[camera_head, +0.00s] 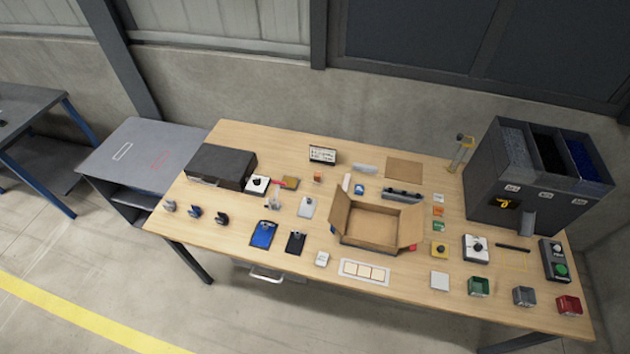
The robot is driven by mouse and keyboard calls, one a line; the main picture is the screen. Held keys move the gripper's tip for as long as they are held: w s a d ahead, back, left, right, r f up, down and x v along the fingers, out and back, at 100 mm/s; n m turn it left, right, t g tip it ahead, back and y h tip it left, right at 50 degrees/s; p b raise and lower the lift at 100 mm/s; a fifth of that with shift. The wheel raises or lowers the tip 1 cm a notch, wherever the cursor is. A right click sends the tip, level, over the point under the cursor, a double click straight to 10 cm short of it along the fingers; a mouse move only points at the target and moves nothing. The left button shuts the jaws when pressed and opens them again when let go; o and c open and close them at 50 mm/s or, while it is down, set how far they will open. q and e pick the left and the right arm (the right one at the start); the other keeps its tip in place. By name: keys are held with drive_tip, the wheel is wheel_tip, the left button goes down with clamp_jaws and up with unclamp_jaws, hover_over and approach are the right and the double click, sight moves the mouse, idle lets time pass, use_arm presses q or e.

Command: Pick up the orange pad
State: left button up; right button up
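A small flat orange square (438,211) lies on the wooden table right of the open cardboard box. It sits in a short column between a pale square (438,198) above it and a green square (438,226) below it. Another small orange piece (318,177) lies near the back of the table, below a small sign; its exact shape is too small to tell. Neither of my grippers shows in this view.
The open cardboard box (371,222) stands mid-table with flaps spread. A large dark three-bin unit (535,185) stands at the right. A black case (221,166) lies at the left. Small parts and trays crowd the wooden table (330,290); its left front corner has free room.

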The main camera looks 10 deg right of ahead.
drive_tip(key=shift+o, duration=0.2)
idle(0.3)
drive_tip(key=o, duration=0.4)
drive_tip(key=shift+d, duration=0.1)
